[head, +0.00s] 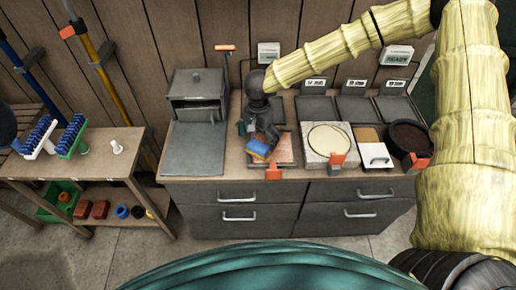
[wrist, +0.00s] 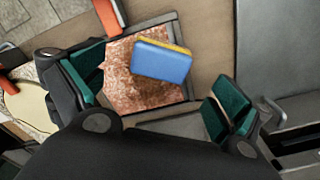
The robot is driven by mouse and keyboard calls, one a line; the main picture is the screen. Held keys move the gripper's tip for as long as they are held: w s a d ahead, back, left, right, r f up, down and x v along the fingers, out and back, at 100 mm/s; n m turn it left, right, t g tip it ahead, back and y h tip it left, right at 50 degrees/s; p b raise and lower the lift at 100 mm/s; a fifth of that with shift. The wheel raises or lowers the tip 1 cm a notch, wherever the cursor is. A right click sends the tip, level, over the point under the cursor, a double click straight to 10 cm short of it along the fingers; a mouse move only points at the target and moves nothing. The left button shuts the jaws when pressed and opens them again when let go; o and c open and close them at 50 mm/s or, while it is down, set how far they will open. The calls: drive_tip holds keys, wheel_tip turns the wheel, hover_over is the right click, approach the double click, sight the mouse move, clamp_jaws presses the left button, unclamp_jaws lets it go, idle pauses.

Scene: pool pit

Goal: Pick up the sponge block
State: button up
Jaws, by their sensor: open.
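The sponge block (head: 258,148) is blue with a yellow layer. It lies on a reddish speckled slab (head: 284,150) on the counter. In the wrist view the sponge block (wrist: 161,62) sits over the right part of the slab (wrist: 122,77), blue side facing the camera. My gripper (head: 260,136) is above the back of the slab, close to the sponge. In the wrist view my gripper (wrist: 158,92) has its green-padded fingers wide apart, with the sponge ahead between them and nothing held. I cannot tell the exact height gap.
A grey box-shaped oven (head: 197,92) stands left on the counter. A round cream disc (head: 326,138) on a stone slab and a dark bowl (head: 408,137) are to the right. Orange clips (head: 274,173) stick up at the front edge. A side shelf (head: 75,160) holds brushes.

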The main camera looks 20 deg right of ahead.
sight(259, 145)
drive_tip(key=shift+w+d+f+p, duration=0.1)
drive_tip(key=shift+f+p, duration=0.45)
drive_tip(key=shift+f, duration=1.05)
drive_tip(key=shift+w+f+p, duration=0.1)
drive_tip(key=shift+f+p, duration=0.45)
drive_tip(key=shift+f, duration=1)
drive_tip(key=c, duration=1.2)
drive_tip(key=shift+o, duration=0.2)
drive_tip(key=shift+r, duration=0.1)
drive_tip(key=shift+r+b, duration=1.3)
drive_tip(key=shift+r, duration=3.65)
drive_tip(key=o, duration=0.4)
drive_tip(key=shift+c, duration=1.1)
